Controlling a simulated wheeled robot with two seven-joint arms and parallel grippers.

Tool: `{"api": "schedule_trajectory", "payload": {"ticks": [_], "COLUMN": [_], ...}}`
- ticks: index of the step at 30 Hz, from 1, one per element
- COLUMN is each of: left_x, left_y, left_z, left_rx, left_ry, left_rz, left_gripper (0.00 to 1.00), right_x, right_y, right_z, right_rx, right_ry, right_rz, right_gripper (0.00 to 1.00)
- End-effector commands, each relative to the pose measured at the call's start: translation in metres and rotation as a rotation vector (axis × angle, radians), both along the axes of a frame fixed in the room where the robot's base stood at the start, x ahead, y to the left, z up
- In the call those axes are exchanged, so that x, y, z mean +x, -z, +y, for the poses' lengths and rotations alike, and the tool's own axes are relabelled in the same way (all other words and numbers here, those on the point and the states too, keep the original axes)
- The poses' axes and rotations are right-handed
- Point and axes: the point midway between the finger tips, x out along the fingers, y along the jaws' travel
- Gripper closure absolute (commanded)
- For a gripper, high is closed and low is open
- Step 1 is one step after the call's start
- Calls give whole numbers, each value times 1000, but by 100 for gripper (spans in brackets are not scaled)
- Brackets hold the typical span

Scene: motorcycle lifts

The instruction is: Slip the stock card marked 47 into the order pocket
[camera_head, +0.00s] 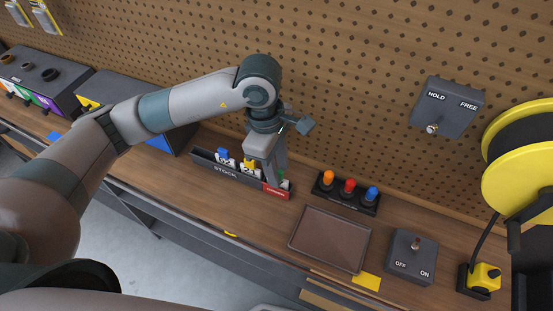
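The dark stock rack (205,163), lettered STOCK, stands on the bench below my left gripper. White cards with coloured tops stand in it: one with a blue top (224,161) and one with a yellow top (248,168). Their numbers are too small to read surely, and I cannot make out a 47. A red-fronted section (277,192) with small lettering is at the rack's right end; I cannot tell whether it is the order pocket. My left gripper (275,180) points down just behind this end, hiding part of it; its finger opening is unclear. My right gripper is out of view.
Right of the rack are a block with orange, red and blue knobs (348,190), a brown tray (330,240) and an OFF/ON switch box (411,257). A yellow reel (520,175) is at far right. The pegboard (350,80) rises behind.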

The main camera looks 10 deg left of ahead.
Motion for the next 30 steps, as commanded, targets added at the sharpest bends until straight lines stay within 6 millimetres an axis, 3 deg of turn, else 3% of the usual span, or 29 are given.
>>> {"api": "schedule_trajectory", "payload": {"ticks": [11, 30], "left_x": [2, 6], "left_y": [-27, -143], "left_z": [4, 21], "left_rx": [-1, -1], "left_ry": [0, -1], "left_rz": [-4, -5], "left_gripper": [70, 70], "right_x": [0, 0], "right_y": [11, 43], "right_z": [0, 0], "right_rx": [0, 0], "right_ry": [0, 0], "right_rz": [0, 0], "right_gripper": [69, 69]}}
